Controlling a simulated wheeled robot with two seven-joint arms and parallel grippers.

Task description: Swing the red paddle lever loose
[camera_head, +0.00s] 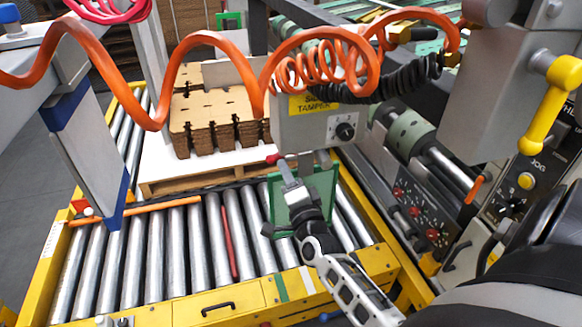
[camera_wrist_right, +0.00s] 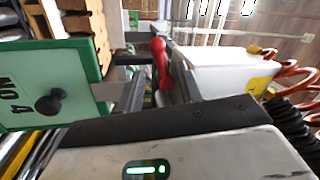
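The red paddle lever (camera_wrist_right: 160,64) shows near the middle top of the right wrist view, beside a white box-shaped housing. In the head view only a small red bit of the lever (camera_head: 274,158) shows, at the lower left edge of the grey stamper box (camera_head: 318,130). My right gripper (camera_head: 286,168) points up at that spot, its tip close to the lever. In the wrist view its two fingers (camera_wrist_right: 158,88) look apart, with the lever just beyond or between them. I cannot tell whether they touch it.
A green-framed plate (camera_head: 322,190) with a black knob (camera_wrist_right: 50,103) stands beside my right gripper. Orange coiled hose (camera_head: 320,70) hangs above. Stacked brown blanks (camera_head: 215,118) sit on a pallet behind the rollers (camera_head: 160,250). A control panel (camera_head: 515,195) is at the right.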

